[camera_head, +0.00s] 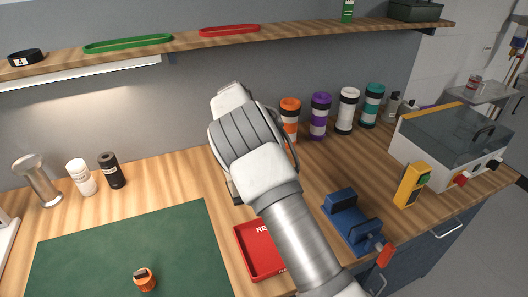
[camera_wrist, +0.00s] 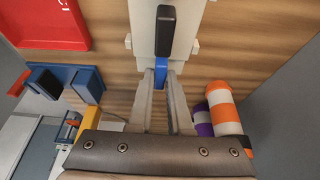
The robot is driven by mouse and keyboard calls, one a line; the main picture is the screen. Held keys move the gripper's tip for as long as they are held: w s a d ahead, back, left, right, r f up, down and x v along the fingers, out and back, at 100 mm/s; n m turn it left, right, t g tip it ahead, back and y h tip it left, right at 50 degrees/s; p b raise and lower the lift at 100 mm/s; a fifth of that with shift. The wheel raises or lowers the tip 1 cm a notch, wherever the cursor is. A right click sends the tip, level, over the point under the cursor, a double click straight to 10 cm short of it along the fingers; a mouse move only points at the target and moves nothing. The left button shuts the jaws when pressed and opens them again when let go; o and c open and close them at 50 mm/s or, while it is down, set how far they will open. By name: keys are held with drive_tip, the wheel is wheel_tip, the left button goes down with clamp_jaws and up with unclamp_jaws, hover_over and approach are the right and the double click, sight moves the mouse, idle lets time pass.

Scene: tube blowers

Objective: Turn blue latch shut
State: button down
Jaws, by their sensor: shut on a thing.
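In the wrist view, the blue latch (camera_wrist: 160,76) shows as a narrow strip between the two fingers of my gripper (camera_wrist: 161,80). My gripper is shut on the blue latch. A black bar (camera_wrist: 166,32) extends beyond the blue part, over a pale mount (camera_wrist: 143,30) against the wooden surface. Much of the latch is hidden by the fingers, so its exact angle is hard to tell. In the head view, my arm covers the gripper and the latch.
A red tray (camera_head: 257,252) and a blue vise (camera_head: 350,220) with a red handle stand close by. Several striped tubes (camera_head: 321,117) line the wall. A yellow device (camera_head: 411,185) and a glass-lidded machine (camera_head: 452,137) stand right. A green mat (camera_head: 120,245) lies left.

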drive_tip(key=c, duration=0.8)
unclamp_jaws()
drive_tip(key=shift+c, duration=0.2)
drive_tip(key=v, duration=1.7)
drive_tip(key=shift+r+p, duration=0.2)
drive_tip(key=shift+p, duration=0.25)
